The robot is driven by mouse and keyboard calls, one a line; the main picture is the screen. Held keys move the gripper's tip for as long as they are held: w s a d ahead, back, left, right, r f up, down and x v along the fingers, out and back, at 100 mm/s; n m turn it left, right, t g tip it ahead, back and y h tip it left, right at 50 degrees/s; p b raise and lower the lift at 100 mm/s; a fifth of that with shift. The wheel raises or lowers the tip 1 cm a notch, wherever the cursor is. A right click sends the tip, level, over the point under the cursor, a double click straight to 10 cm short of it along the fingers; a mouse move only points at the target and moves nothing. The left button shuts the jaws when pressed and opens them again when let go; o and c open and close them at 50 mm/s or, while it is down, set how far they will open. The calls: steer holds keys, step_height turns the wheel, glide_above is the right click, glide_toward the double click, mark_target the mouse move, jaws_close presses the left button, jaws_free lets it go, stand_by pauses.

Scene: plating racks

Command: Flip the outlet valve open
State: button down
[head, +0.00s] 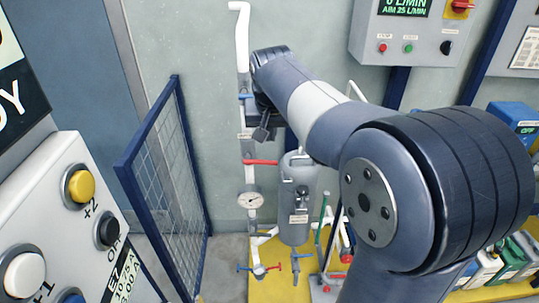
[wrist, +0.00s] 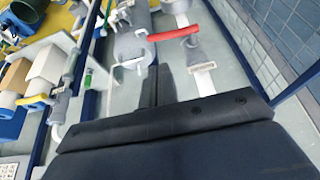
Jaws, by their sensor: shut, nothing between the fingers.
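A white vertical pipe (head: 242,140) on the wall carries several valves. A red lever (head: 262,162) lies horizontal, reaching right from the pipe toward a grey cylinder (head: 296,225); it also shows in the wrist view (wrist: 174,36). A blue handle (head: 245,96) sits higher on the pipe. Lower down are a red and blue handle (head: 260,269) and a blue handle (head: 302,256) under the cylinder. The tags are too small to read, so I cannot tell which valve is the outlet. My gripper (head: 261,133) is shut and empty, just above the red lever and apart from it.
A round gauge (head: 250,201) sits on the pipe below the red lever. A blue mesh fence (head: 165,190) stands to the left. A control box (head: 408,28) at upper right reads 0 L/MIN, AIM 25 L/MIN. A button panel (head: 50,220) is at near left.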

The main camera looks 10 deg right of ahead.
mark_target(260, 163)
steer(key=a+p+x, duration=0.1)
steer(key=x, duration=1)
steer(key=shift+s+d, duration=0.3)
steer(key=shift+d, duration=0.15)
steer(key=shift+f, duration=0.15)
